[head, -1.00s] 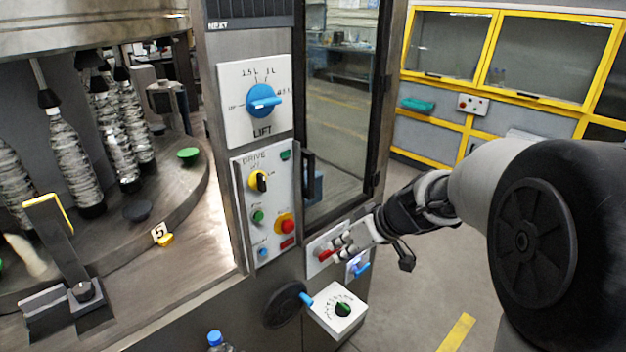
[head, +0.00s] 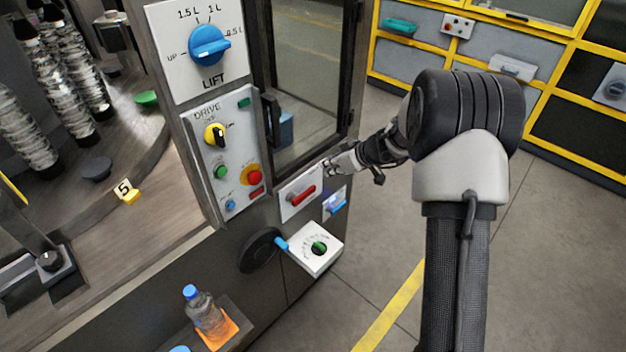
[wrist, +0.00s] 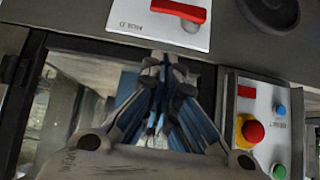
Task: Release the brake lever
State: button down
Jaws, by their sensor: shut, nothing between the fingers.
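A red lever (head: 303,194) sits on a white plate (head: 288,207) low on the machine front, lying slanted in the head view. It also shows at the top of the wrist view (wrist: 178,11), above a partly readable label. A blue lever (head: 338,208) is on a smaller plate to its right. I cannot read which one is marked as the brake. My gripper (head: 330,169) is just above and right of the red lever, apart from it. In the wrist view my gripper (wrist: 165,62) is shut and empty, its tips below the lever's plate.
The drive panel (head: 243,138) with its red button (head: 254,178) is left of my gripper. A glazed door (head: 312,80) stands behind it. A white dial box (head: 325,259) and a black handwheel (head: 262,249) stick out below. The floor to the right is clear.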

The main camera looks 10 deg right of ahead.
send_over(301, 194)
jog(key=w+d, duration=0.1)
jog(key=d, duration=0.2)
jog(key=f, duration=0.7)
jog(key=shift+d+f, duration=0.15)
jog(key=shift+d, duration=0.05)
notch_tip(301, 194, down, 2)
jog(key=shift+f, duration=0.85)
jog(key=shift+d+f+b, duration=0.1)
jog(key=shift+d+b, duration=0.05)
jog(key=shift+b, duration=0.2)
jog(key=shift+w+d+f+y, duration=0.1)
jog(key=shift+f+y, duration=0.05)
jog(key=shift+y, duration=0.15)
